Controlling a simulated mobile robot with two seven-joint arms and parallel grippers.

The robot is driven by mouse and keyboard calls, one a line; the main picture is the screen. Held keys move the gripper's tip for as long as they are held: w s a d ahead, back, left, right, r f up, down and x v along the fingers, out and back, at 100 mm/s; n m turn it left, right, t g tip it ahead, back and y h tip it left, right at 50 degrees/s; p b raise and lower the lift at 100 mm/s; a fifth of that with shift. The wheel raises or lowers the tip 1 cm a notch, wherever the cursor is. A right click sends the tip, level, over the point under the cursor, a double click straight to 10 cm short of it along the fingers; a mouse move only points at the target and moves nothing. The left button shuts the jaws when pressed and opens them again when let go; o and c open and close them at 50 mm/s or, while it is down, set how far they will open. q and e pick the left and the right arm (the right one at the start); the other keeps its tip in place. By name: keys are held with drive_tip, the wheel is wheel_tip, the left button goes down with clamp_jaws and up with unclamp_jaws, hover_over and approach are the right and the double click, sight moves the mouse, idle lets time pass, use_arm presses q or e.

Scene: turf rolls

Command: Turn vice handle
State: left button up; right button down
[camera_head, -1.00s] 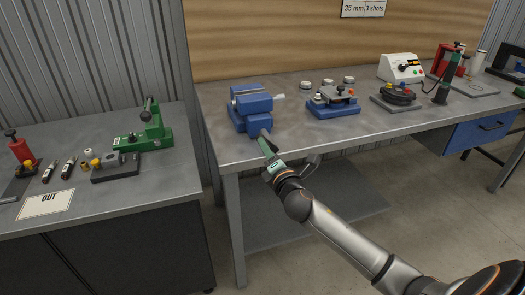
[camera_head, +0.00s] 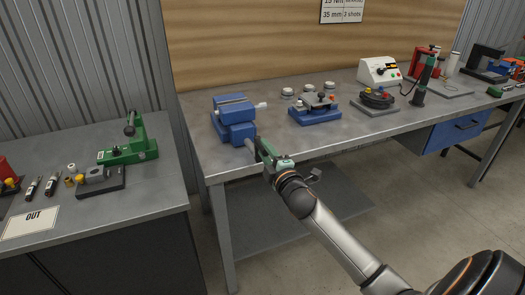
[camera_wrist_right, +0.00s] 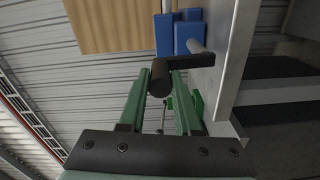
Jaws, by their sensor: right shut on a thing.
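The blue vice (camera_head: 234,121) stands at the left front corner of the workbench, and its blue body also shows at the top of the right wrist view (camera_wrist_right: 165,35). A grey spindle (camera_wrist_right: 196,46) comes out of its front and carries a black crank handle (camera_wrist_right: 205,63) with a round black grip (camera_wrist_right: 160,78). My right gripper (camera_head: 264,152) is just in front of the vice, beyond the bench's front edge. In the right wrist view its green fingers (camera_wrist_right: 163,82) are shut on the black grip. My left gripper is out of view.
The workbench (camera_head: 215,170) also holds a blue fixture (camera_head: 315,114), a dark round fixture (camera_head: 376,103) and a white meter box (camera_head: 379,72). A second bench at left holds a green press (camera_head: 128,150) and an OUT sign (camera_head: 29,223). Open floor lies before the workbench.

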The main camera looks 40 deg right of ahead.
drive_tip(key=shift+d+r, duration=0.1)
drive_tip(key=shift+d, duration=0.15)
drive_tip(key=c, duration=0.6)
unclamp_jaws()
drive_tip(key=shift+a, duration=0.1)
drive_tip(key=shift+s, duration=0.1)
drive_tip(key=shift+s+a, duration=0.1)
drive_tip(key=shift+s, duration=0.15)
drive_tip(key=b+v, duration=0.1)
drive_tip(key=v, duration=1.1)
drive_tip(key=shift+w, duration=0.1)
